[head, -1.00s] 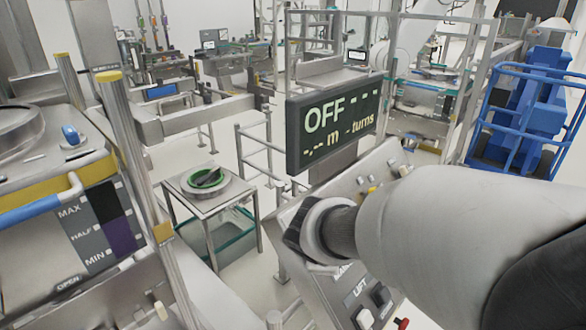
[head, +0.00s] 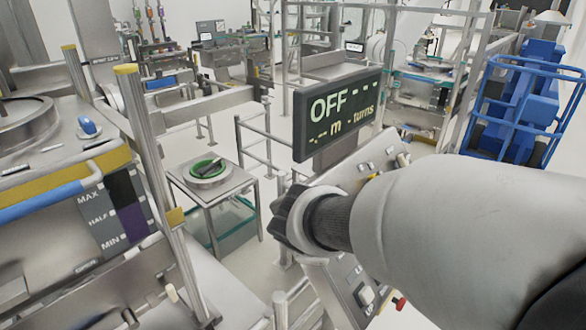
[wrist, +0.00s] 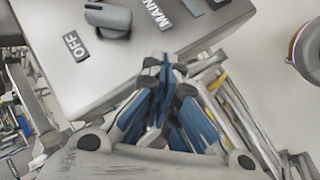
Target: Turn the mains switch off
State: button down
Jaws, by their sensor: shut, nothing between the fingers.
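The mains switch (wrist: 108,18) is a dark grey turning knob at the top of the wrist view, on a light grey panel face. An "OFF" label (wrist: 75,46) sits beside it, and a label starting "MAIN" (wrist: 158,14) is on its other side. In the head view my wrist hides the switch and the fingers. The display (head: 338,112) reads "OFF" with dashes.
The sloping control panel (head: 335,275) carries more buttons, including a red one (head: 400,303). A small steel table (head: 215,190) with a green-rimmed dish stands behind it. A blue trolley (head: 525,115) is at the right. A steel machine with yellow-capped posts (head: 150,150) is at the left.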

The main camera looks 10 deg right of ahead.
jog(key=shift+s+a+r+p, duration=0.1)
jog(key=shift+s+r+p, duration=0.1)
jog(key=shift+s+r, duration=0.45)
jog(key=shift+s+a+r+p, duration=0.1)
jog(key=shift+s+r+p, duration=0.25)
jog(key=shift+s, duration=0.55)
jog(key=shift+s+r+p, duration=0.1)
jog(key=shift+s+r, duration=0.45)
jog(key=shift+s, duration=0.2)
